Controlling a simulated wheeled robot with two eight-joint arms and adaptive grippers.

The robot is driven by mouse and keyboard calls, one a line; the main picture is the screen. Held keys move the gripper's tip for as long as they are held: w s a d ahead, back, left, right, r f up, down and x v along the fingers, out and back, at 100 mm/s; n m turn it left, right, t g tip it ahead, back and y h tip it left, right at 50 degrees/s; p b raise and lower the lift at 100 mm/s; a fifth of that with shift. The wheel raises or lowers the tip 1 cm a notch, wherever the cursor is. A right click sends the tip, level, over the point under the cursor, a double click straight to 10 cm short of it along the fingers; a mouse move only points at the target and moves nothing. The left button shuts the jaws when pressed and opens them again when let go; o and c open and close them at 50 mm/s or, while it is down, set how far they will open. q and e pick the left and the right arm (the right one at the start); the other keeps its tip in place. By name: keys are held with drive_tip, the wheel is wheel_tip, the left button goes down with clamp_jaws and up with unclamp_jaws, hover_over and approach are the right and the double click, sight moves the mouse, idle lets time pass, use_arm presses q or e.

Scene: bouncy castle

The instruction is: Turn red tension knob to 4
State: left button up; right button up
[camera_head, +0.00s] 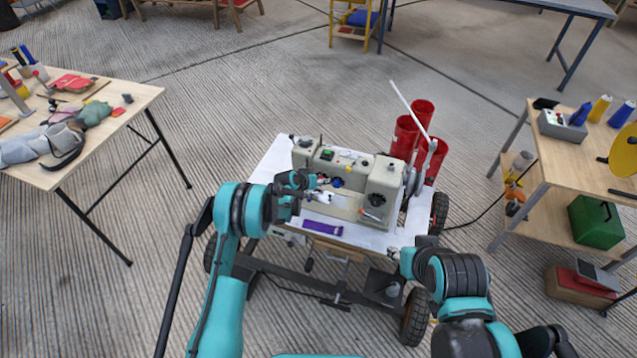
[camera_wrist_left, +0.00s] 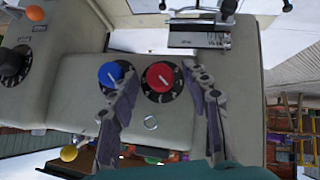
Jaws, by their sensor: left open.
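The red knob (camera_wrist_left: 160,77) sits on a dark round dial on the sewing machine's cream panel in the left wrist view. It has a pale pointer mark; the dial numbers are too small to read. A blue knob (camera_wrist_left: 111,73) is beside it on the left. My left gripper (camera_wrist_left: 160,72) is open, with one finger on each side of the red knob. Its left finger lies between the two knobs; contact cannot be told. In the head view my left gripper (camera_head: 323,197) is at the machine's front. My right gripper (camera_head: 394,254) is low at the cart's front edge, mostly hidden.
The sewing machine (camera_head: 345,207) stands on a white-topped wheeled cart (camera_head: 268,165). A purple object (camera_head: 322,227) lies in front of it, and red cylinders (camera_head: 406,132) stand behind. Work tables stand left (camera_head: 132,92) and right (camera_head: 546,138).

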use_arm(q)
clamp_jaws()
drive_tip(key=shift+d, duration=0.1)
drive_tip(key=shift+s+d+m+t+y, duration=0.1)
drive_tip(key=shift+m+t+y, duration=0.25)
drive_tip(key=shift+y, duration=0.5)
drive_tip(key=shift+d+m+t+y, duration=0.2)
drive_tip(key=shift+m+y, duration=0.4)
drive_tip(key=shift+y, duration=0.2)
drive_tip(key=shift+s+d+m+t+y, duration=0.1)
drive_tip(key=shift+m+t+y, duration=0.25)
drive_tip(key=shift+y, duration=0.5)
